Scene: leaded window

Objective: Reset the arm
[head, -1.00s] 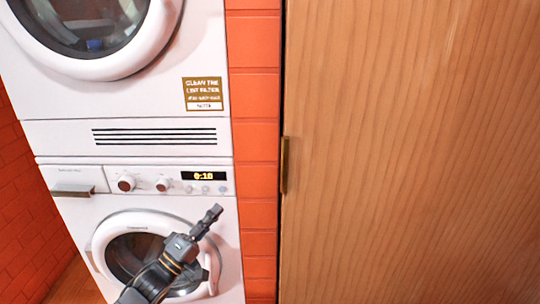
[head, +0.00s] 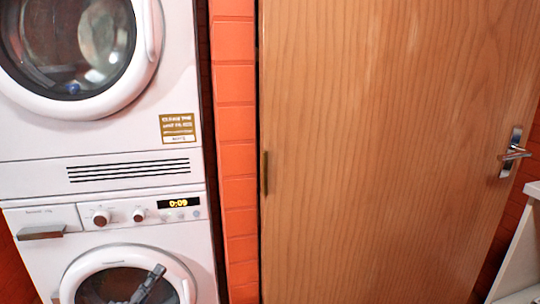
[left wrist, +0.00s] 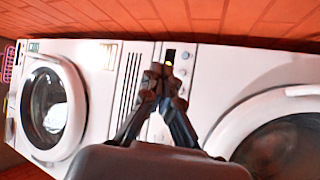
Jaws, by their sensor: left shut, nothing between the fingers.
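My left gripper (head: 150,283) shows at the bottom of the head view, in front of the round door of the lower washer. In the left wrist view the gripper (left wrist: 164,82) has its fingers together with nothing between them, pointing toward the machine's control strip. The rest of the left arm is below the head view. My right gripper is in neither view.
A white lower washer (head: 40,275) stands under a white upper machine (head: 30,145) at the left. A wooden door (head: 390,150) with a metal handle (head: 514,152) fills the right. A white shelf edge (head: 518,255) shows at lower right.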

